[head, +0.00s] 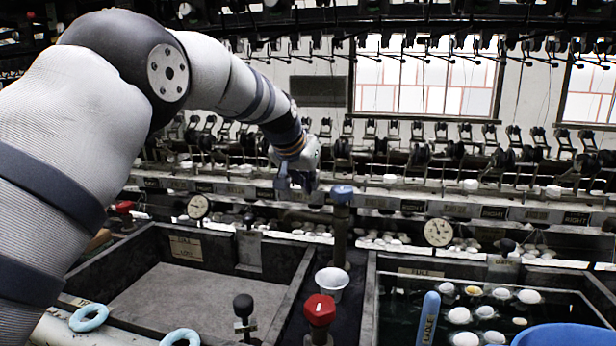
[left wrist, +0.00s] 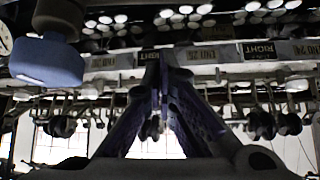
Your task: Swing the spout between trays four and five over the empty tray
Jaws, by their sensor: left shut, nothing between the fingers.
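The blue-capped spout post (head: 341,225) stands upright on the divider between the two trays in the head view. Its blue cap also shows at upper left in the left wrist view (left wrist: 48,62). I cannot clearly tell which way the spout's outlet points. The left tray (head: 190,290) has a bare grey floor and looks empty. The right tray (head: 400,300) holds dark water with several white cocoons. My left gripper (head: 298,185) is shut and empty, just left of the blue cap and apart from it. Its closed fingers show in the left wrist view (left wrist: 160,58). My right gripper is out of sight.
A white cup (head: 331,282) and a red knob (head: 320,310) stand on the divider. A black knob (head: 243,306) rises at the left tray's front. Dial gauges (head: 438,232) and a reeling rail stand behind. A blue bowl (head: 565,336) sits front right.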

